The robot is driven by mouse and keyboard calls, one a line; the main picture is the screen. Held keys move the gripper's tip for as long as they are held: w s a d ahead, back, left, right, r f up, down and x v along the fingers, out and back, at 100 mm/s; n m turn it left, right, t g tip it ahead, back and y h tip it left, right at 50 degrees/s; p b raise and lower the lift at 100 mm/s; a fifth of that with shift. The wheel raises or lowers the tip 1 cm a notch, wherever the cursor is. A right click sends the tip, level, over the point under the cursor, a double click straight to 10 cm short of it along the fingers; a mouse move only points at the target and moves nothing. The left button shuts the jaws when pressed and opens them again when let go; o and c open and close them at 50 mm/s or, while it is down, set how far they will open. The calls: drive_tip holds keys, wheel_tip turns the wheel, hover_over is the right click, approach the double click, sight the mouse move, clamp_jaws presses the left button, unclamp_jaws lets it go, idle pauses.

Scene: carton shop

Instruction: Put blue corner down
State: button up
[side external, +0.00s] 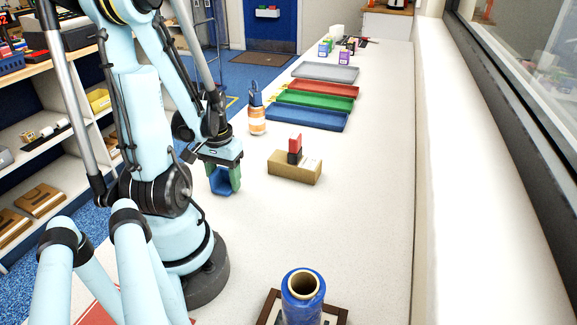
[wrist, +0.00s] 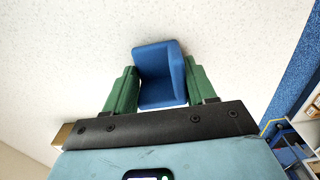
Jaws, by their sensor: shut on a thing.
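The blue corner (wrist: 160,75) is an angled blue piece between the two green fingers of my gripper (wrist: 163,90) in the wrist view. A finger presses on each side of it. In the side external view the blue corner (side external: 221,181) hangs at the lower end of my gripper (side external: 223,177), near the left edge of the white table. Whether its bottom touches the table cannot be told.
A cardboard box (side external: 294,168) with a red and black block (side external: 295,148) stands to the right. An orange-and-white container (side external: 256,122) and blue (side external: 307,118), green (side external: 314,102), red (side external: 323,88) and grey (side external: 325,72) trays lie farther back. A blue roll (side external: 303,298) stands in front.

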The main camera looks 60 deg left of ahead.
sight(225, 184)
drive_tip(key=shift+f, duration=0.1)
drive_tip(key=o, duration=1)
drive_tip(key=shift+r, duration=6)
drive_tip(key=w+d+m+t, duration=0.3)
drive_tip(key=w+d+m, duration=0.1)
drive_tip(key=w+d, duration=0.4)
drive_tip(key=w+d+r+m+t, duration=0.1)
drive_tip(key=w+d+m+t, duration=0.3)
drive_tip(key=w+d, duration=0.4)
drive_tip(key=d+m, duration=0.1)
drive_tip(key=d, duration=0.3)
drive_tip(key=shift+d+r, duration=0.15)
drive_tip(key=shift+r, duration=0.15)
